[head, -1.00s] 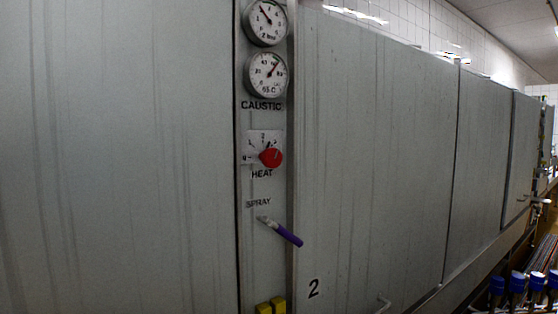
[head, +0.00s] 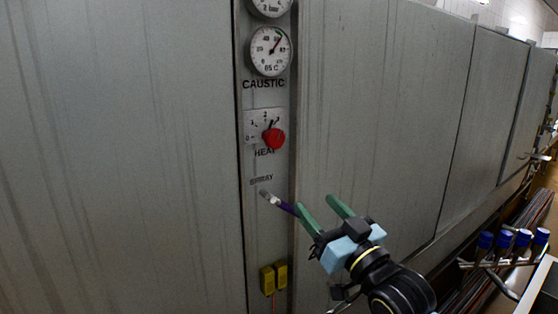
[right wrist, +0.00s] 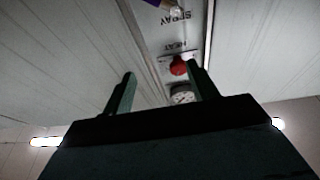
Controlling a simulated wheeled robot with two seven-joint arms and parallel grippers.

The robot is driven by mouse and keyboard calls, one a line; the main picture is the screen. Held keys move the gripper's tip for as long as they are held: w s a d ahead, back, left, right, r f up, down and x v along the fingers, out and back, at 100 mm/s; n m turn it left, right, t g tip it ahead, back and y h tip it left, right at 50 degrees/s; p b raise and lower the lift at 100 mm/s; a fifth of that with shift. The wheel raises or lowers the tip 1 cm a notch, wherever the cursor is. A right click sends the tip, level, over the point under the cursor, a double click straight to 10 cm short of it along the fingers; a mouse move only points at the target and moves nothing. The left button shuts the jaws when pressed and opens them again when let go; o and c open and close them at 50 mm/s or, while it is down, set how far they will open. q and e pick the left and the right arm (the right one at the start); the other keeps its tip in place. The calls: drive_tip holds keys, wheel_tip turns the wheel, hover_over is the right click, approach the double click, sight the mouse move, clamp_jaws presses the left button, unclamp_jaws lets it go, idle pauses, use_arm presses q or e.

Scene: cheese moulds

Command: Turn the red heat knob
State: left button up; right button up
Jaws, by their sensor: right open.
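The red heat knob (head: 273,138) sits on a white scale plate above the word HEAT on the narrow grey control strip. In the right wrist view the knob (right wrist: 179,66) shows upside down, beyond and between my fingers. My right gripper (head: 319,206) is open and empty, below and to the right of the knob and apart from it. In the right wrist view its two green fingers (right wrist: 160,86) stand wide apart. The left gripper is not in view.
The spray lever (head: 283,205) with a purple handle juts out below the knob, partly hidden by a finger. The caustic gauge (head: 270,51) is above. Yellow blocks (head: 273,278) sit low on the strip. Blue-capped items (head: 504,239) stand at right.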

drive_tip(key=n+y, duration=0.1)
drive_tip(key=y, duration=0.1)
approach(277, 142)
drive_tip(key=v, duration=0.4)
drive_tip(key=p+x, duration=0.3)
drive_tip(key=x, duration=1)
drive_tip(key=shift+w, duration=0.15)
drive_tip(key=shift+c, duration=0.2)
